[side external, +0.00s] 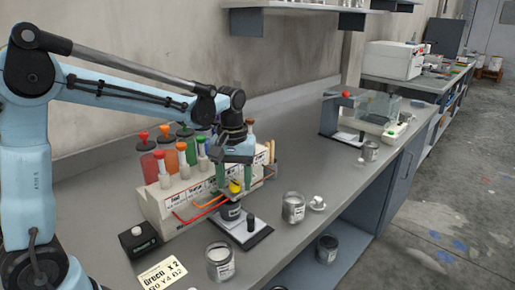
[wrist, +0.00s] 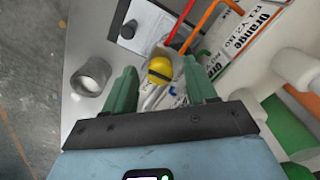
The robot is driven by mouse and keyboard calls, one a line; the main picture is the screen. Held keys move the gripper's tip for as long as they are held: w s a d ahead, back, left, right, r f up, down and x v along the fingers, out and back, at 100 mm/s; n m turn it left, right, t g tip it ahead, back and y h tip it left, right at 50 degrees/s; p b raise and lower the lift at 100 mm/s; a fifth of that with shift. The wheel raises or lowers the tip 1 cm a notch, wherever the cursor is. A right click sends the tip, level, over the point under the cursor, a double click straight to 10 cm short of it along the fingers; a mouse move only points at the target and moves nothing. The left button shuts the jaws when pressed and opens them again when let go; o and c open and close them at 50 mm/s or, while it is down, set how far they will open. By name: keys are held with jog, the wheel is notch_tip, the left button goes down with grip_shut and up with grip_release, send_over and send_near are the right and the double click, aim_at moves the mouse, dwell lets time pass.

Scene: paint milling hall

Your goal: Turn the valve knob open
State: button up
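A yellow rounded piece with a dark band (wrist: 160,69), apparently a valve knob, shows between and beyond my fingers in the wrist view. In the side view it is a small yellow patch (side external: 235,187) at the front of the paint rack (side external: 180,205), partly hidden by my gripper. My gripper (side external: 234,172) points down there, its green fingers apart. In the wrist view my gripper (wrist: 161,85) is open, with a visible gap on each side of the yellow piece. A labelled can (side external: 230,211) stands below it on a flat stand (side external: 245,236).
Several coloured-cap bottles stand on the rack. Open metal cans (side external: 293,208) and (side external: 220,262) stand near the front edge.

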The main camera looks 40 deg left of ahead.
notch_tip(320, 180, up, 12)
dwell(0.8)
jog(key=m+t, duration=0.4)
send_near(235, 184)
jog(key=s+d, duration=0.2)
jog(key=s, duration=0.1)
jog(key=s+d+f+m+t, duration=0.1)
jog(key=s+f+m+t, duration=0.2)
jog(key=s+f+m, duration=0.1)
jog(key=shift+s+f, duration=0.25)
jog(key=shift+f, duration=0.4)
jog(key=shift+c, duration=0.2)
